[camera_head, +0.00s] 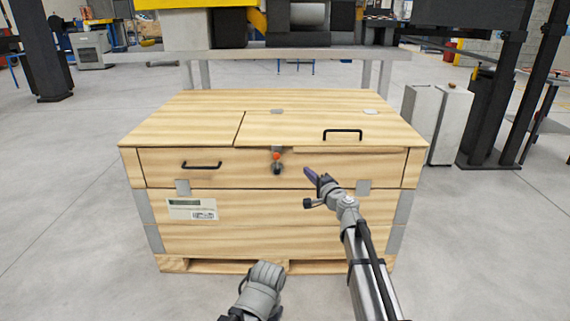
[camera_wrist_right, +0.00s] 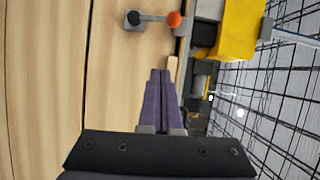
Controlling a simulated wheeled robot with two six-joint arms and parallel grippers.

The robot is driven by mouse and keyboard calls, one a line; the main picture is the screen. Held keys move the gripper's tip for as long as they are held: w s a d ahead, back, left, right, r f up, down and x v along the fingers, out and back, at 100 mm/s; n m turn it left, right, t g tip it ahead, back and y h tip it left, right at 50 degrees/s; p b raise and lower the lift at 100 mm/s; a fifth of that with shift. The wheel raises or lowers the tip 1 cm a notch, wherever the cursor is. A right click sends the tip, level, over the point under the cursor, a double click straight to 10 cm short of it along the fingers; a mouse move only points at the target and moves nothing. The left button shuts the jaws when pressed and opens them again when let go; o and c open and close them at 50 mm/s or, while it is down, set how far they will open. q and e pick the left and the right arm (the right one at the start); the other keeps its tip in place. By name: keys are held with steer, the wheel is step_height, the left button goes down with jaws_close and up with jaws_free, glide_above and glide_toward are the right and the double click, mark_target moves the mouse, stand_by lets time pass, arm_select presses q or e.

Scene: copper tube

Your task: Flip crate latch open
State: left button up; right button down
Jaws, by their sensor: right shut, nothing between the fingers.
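A large wooden crate (camera_head: 220,215) stands on the floor in front of me. Its latch (camera_head: 277,165) is at the front, at the lid's edge, with an orange-red ball knob at the upper end and a dark round part below. In the right wrist view, the latch (camera_wrist_right: 154,18) shows its grey plate, rod and orange-red knob beyond the fingertips. My right gripper (camera_head: 309,175) is in front of the crate, to the right of the latch and a little lower, apart from it. Its purple fingers (camera_wrist_right: 160,74) are shut and empty. My left gripper does not show clearly.
The lid has a right panel (camera_head: 325,122) with a black handle (camera_head: 343,134). Another black handle (camera_head: 202,165) is on the front left. A white label (camera_head: 192,209) is below it. A metal bench (camera_head: 290,54) stands behind the crate. Floor is clear at the left.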

mark_target(277, 163)
steer(key=shift+w, duration=0.1)
steer(key=x, duration=1)
steer(key=shift+w+a+f, duration=0.1)
steer(key=shift+w, duration=0.05)
steer(key=shift+s+a, duration=0.25)
steer(key=shift+a, duration=0.3)
steer(key=shift+s+a, duration=0.3)
steer(key=shift+a, duration=0.3)
steer(key=shift+s+a+f, duration=0.1)
steer(key=shift+a, duration=0.65)
